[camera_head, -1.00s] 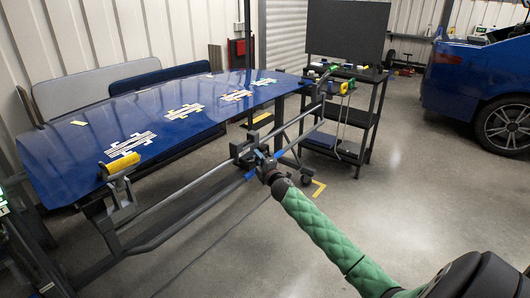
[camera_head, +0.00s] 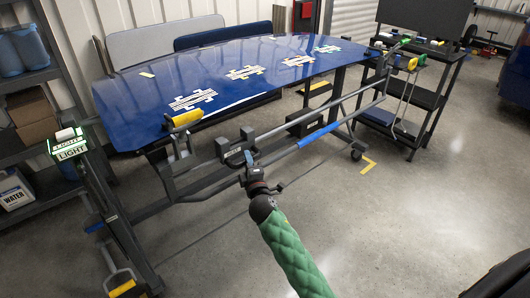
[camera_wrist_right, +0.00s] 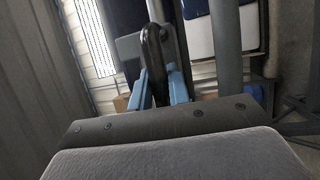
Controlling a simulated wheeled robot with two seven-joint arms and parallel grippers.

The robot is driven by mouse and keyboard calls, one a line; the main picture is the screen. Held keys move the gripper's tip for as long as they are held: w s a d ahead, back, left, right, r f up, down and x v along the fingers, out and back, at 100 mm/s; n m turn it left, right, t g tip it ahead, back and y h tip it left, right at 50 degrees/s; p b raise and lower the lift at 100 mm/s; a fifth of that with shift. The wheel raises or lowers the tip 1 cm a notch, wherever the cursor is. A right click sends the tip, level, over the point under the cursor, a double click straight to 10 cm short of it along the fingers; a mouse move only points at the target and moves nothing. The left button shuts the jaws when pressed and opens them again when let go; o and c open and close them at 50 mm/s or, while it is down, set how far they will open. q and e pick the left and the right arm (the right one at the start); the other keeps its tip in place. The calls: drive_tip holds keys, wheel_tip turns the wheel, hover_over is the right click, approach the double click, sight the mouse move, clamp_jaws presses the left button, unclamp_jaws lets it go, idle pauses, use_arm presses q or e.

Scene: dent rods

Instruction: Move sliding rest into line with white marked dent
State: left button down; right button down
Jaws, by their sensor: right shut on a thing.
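The sliding rest (camera_head: 230,149), a dark block, sits on the grey rail (camera_head: 290,125) along the front of the stand. My right gripper (camera_head: 249,164) is at the rest's front, its arm coming up from below. In the right wrist view, its blue fingertips (camera_wrist_right: 162,87) are shut on the rest's dark bar-like handle (camera_wrist_right: 153,48). The white marked dent (camera_head: 193,101) is the leftmost marking on the blue panel (camera_head: 150,115). The rest lies below and right of it in the picture; exact alignment is hard to tell. My left gripper is out of view.
Other dent markings (camera_head: 244,72) lie farther right on the panel. A blue band (camera_head: 317,136) is on the lower rail. A lit sign post (camera_head: 70,149) stands left. A black cart (camera_head: 430,105) stands right.

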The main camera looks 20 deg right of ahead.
sight(239, 166)
drive_tip(key=a, duration=0.1)
drive_tip(key=s+a, duration=0.1)
drive_tip(key=a, duration=0.1)
drive_tip(key=shift+a, duration=0.1)
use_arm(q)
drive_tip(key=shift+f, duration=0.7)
use_arm(e)
drive_tip(key=shift+a, duration=0.25)
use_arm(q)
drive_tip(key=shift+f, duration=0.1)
use_arm(e)
drive_tip(key=c, duration=1.4)
unclamp_jaws()
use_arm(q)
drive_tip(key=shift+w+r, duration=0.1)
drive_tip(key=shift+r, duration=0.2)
use_arm(e)
drive_tip(key=shift+o, duration=0.4)
drive_tip(key=shift+s, duration=0.1)
